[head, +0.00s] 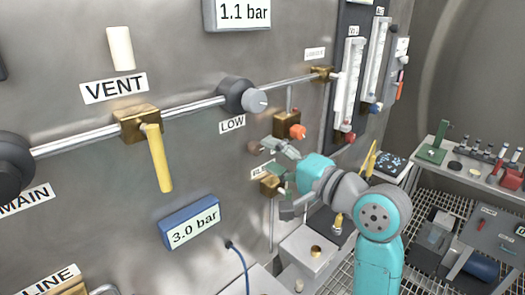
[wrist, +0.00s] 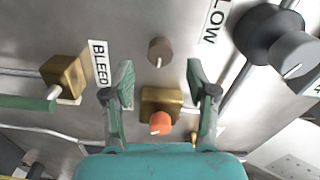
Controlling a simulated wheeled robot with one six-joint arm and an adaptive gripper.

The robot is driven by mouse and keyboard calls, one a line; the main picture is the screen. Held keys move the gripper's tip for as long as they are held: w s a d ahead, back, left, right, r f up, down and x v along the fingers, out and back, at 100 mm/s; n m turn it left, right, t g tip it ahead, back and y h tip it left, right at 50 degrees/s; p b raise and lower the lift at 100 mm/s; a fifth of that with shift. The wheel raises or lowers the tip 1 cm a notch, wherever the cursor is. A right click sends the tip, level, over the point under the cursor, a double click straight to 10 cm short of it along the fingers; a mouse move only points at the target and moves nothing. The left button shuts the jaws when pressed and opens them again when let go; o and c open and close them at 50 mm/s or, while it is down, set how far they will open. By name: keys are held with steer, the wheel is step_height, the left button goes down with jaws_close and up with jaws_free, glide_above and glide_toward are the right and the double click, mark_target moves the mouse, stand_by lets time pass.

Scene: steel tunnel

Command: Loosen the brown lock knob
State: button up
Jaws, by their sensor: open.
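The brown lock knob (wrist: 160,52) sticks out of the grey steel wall in the wrist view, with a pale line on its face. It also shows in the head view (head: 253,147), small and close to my upper fingertip. My gripper (wrist: 160,80) is open and empty. Its two green-grey fingers stand apart, and the knob lies ahead of the gap, about midway between the fingertips, seemingly untouched. In the head view my gripper (head: 278,166) reaches toward the wall from the right.
An orange knob (wrist: 160,123) on a brass block (wrist: 150,98) shows between my fingers. The brass BLEED valve (wrist: 63,75) with a green handle (wrist: 28,102) is left. The LOW regulator (wrist: 268,35) is upper right. A pipe (head: 195,106) and yellow VENT handle (head: 158,158) are farther left.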

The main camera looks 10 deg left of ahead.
steer(key=v, duration=0.7)
steer(key=shift+s+d, duration=0.15)
steer(key=shift+d, duration=0.05)
steer(key=s+d+f+m+t+h, duration=0.1)
steer(key=s+d+f+t+h, duration=0.2)
steer(key=f, duration=0.7)
steer(key=s+d+f+m+h, duration=0.1)
steer(key=s+d+f+h, duration=0.35)
steer(key=f, duration=0.65)
steer(key=s+d+f+m+t+h, duration=0.15)
steer(key=s+d+f, duration=0.3)
steer(key=f, duration=0.55)
steer(key=s+d+f+n+h, duration=0.2)
steer(key=s+f, duration=0.1)
steer(key=s, duration=0.5)
steer(key=s+d+f+n+h, duration=0.2)
steer(key=s+f, duration=0.1)
steer(key=s, duration=0.4)
steer(key=s+r+n+h, duration=0.1)
steer(key=s+n, duration=0.4)
steer(key=s, duration=1)
steer(key=shift+s+d+r+g, duration=0.35)
steer(key=shift+s+d+r, duration=0.1)
steer(key=shift+r, duration=0.1)
